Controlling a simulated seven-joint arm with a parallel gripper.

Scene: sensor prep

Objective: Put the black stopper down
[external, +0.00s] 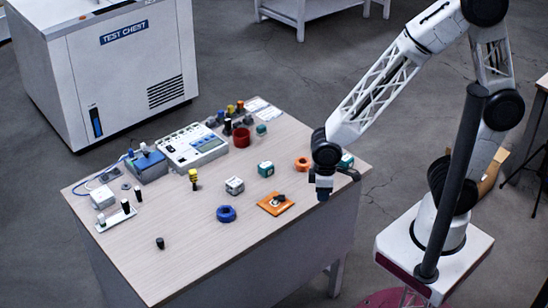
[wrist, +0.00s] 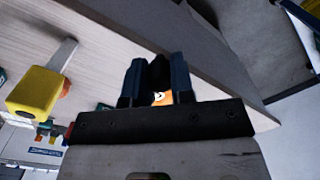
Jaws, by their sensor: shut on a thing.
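My gripper (external: 323,190) is above the right edge of the table in the external view, pointing down. In the wrist view its two dark fingers (wrist: 157,80) are closed on a dark object between them, which looks like the black stopper (wrist: 159,72). The stopper cannot be made out in the external view, where the fingers hide it. A bit of orange shows just behind the fingers in the wrist view. A separate small black cylinder (external: 160,243) stands on the table near its front left.
The table (external: 185,265) holds an orange pad (external: 268,208) with a black piece on it, a blue ring (external: 226,214), an orange ring (external: 303,163) and a white-green block (external: 234,186). A yellow object (wrist: 35,92) is at left in the wrist view. The front of the table is mostly clear.

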